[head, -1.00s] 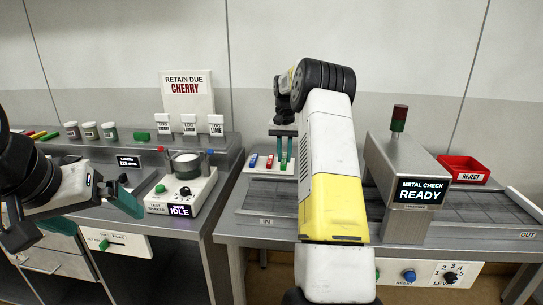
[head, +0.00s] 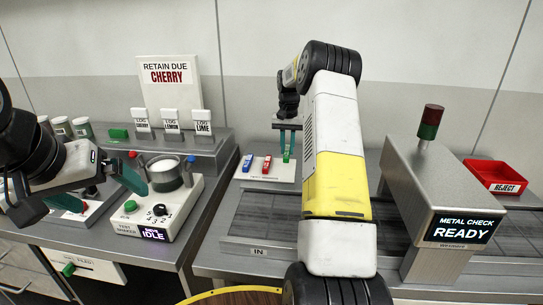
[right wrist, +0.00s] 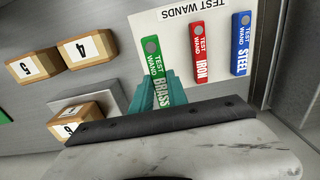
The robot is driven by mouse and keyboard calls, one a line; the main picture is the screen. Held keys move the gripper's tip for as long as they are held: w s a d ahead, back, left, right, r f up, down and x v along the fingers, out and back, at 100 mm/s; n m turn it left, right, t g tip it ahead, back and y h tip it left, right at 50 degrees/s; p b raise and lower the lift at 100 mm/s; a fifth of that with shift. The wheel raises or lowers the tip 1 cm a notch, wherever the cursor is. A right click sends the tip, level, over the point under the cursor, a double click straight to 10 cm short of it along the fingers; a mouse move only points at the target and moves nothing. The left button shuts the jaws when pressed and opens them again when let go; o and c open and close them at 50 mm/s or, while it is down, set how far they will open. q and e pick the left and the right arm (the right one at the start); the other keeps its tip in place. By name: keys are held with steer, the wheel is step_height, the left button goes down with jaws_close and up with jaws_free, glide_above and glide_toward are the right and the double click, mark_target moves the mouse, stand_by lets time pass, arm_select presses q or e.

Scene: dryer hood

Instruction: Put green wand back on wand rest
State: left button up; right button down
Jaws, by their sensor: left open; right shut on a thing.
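The green wand, marked BRASS (right wrist: 160,72), lies at the wand rest (right wrist: 178,22), a white board marked TEST WANDS in the right wrist view. Its far end is over the board. My right gripper (right wrist: 164,92) is shut on its near part, a teal finger on each side. In the head view the right gripper (head: 287,143) is above the green wand (head: 286,156) at the right end of the rest (head: 252,174). Whether the wand touches the board I cannot tell. My left gripper (head: 88,192) is open and empty at the left.
A red IRON wand (right wrist: 197,50) and a blue STEEL wand (right wrist: 241,44) lie beside the green one. Wooden numbered blocks (right wrist: 88,48) are near the board. The metal check housing (head: 440,185) stands right of my right arm; a red reject bin (head: 495,174) is behind.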

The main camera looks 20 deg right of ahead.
mark_target(287, 167)
steer(key=shift+f, duration=2.55)
steer(key=c, duration=1.3)
jaws_free()
steer(key=shift+f, duration=0.1)
